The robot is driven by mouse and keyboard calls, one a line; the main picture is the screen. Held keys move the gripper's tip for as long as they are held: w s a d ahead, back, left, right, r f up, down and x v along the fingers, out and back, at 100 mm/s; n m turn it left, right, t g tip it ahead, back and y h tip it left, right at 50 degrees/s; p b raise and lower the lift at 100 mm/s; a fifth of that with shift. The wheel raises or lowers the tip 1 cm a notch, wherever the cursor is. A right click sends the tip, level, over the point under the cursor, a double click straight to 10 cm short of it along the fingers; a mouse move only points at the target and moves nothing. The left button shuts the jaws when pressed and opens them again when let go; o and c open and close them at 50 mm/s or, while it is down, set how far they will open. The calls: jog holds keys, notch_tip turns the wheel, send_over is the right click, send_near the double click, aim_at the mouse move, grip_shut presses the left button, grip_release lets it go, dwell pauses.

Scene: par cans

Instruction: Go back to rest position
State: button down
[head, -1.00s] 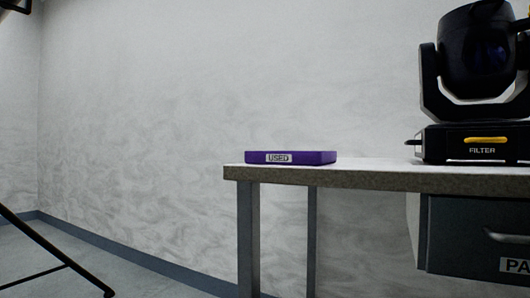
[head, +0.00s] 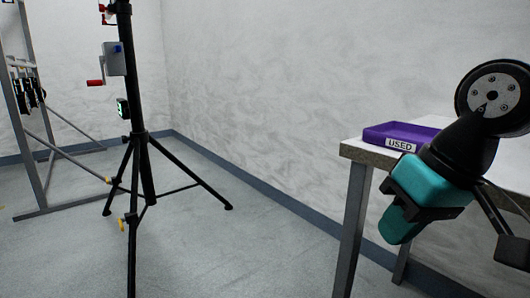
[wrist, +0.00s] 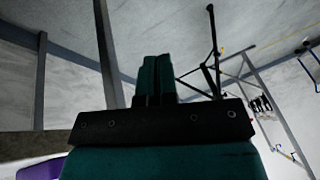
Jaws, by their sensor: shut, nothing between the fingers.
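My gripper (head: 396,232) hangs at the right of the head view, its teal fingers pointing down and slightly left. It is in front of the table's front edge and below the table top. In the wrist view the two teal fingers (wrist: 155,78) lie side by side, shut with nothing between them.
A purple tray labelled USED (head: 372,134) sits on the table (head: 352,152); its purple edge also shows in the wrist view (wrist: 38,170). A black tripod stand (head: 138,120) stands left of centre, with a grey metal frame (head: 22,120) further left. Floor between stand and table is clear.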

jog(key=s+a+f+n+g+p, duration=0.2)
jog(key=s+a+f+n, duration=0.1)
jog(key=s, duration=0.5)
notch_tip(320, 180, up, 37)
jog(key=p, duration=3.7)
jog(key=shift+s+a+n+g, duration=0.2)
jog(key=shift+s+n+g, duration=0.1)
